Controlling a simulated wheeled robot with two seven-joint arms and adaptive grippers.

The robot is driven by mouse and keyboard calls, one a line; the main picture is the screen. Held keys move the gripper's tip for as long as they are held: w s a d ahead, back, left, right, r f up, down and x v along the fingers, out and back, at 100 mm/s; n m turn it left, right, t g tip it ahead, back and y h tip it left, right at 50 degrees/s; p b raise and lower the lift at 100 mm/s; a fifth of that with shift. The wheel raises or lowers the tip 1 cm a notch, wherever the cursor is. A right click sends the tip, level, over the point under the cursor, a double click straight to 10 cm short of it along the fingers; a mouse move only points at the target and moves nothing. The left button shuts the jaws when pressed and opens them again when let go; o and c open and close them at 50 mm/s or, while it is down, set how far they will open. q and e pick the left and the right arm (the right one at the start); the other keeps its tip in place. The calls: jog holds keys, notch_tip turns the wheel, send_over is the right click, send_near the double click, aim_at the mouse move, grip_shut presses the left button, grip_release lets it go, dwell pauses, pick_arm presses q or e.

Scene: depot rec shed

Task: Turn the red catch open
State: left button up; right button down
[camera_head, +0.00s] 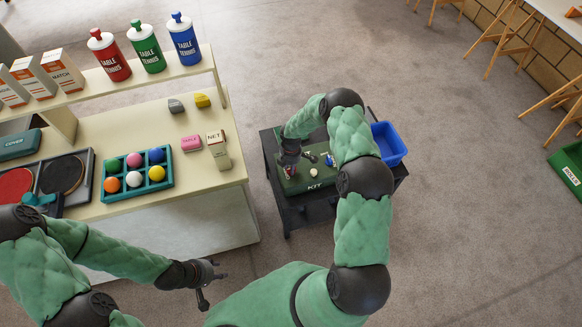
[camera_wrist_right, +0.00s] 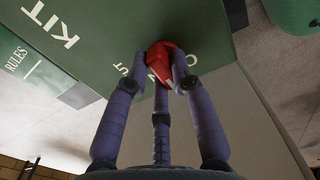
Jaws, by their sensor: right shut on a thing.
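The red catch (camera_wrist_right: 160,62) is on the face of the green box marked KIT (camera_wrist_right: 95,25) in the right wrist view. Fingers partly cover it, along with the lettering beside it. My right gripper (camera_wrist_right: 158,80) is shut on the catch, with fingertips on both sides. In the head view the green box (camera_head: 318,184) rests on a dark stand, and my right gripper (camera_head: 289,171) is at its left side, mostly covering the catch. My left gripper (camera_head: 212,284) is open and empty, low in front of the cream counter and away from the box.
The dark stand (camera_head: 290,218) also carries a blue bin (camera_head: 389,143) at its right. The cream counter (camera_head: 215,190) to the left holds a teal tray of balls (camera_head: 137,198), bottles and small boxes. Open floor lies to the right of the stand.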

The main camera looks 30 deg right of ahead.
dwell(0.4)
jog(key=c, duration=1)
grip_release()
jog(key=shift+c, duration=0.2)
notch_tip(320, 180, up, 12)
